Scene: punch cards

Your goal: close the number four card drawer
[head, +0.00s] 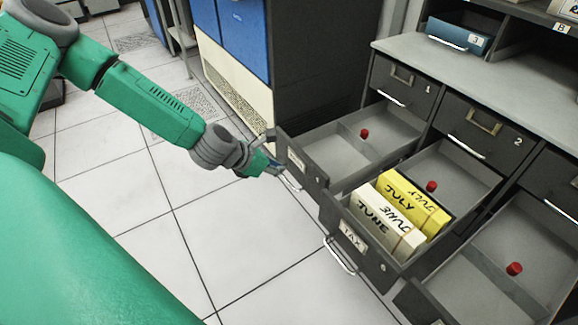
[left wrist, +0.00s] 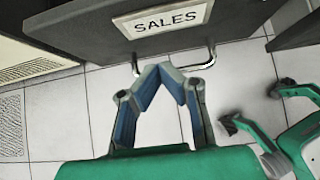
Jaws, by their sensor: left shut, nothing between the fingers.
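The leftmost open drawer (head: 290,150) is pulled far out and holds a small red knob. In the left wrist view its dark front carries a white SALES label (left wrist: 168,16) and a metal handle (left wrist: 205,62). I see no number four on it. My left gripper (head: 270,166) is at this drawer's front, by the handle. In the left wrist view the left gripper (left wrist: 160,68) is shut and empty, its tips meeting just below the front. I cannot tell whether they touch the handle.
Beside it, the TAX drawer (head: 352,238) stands open with JUNE (head: 375,222) and JULY (head: 415,205) card blocks. Another open drawer (head: 485,285) is at right. Drawers 1 (head: 403,80) and 2 (head: 485,130) are shut. The tiled floor (head: 250,250) in front is clear.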

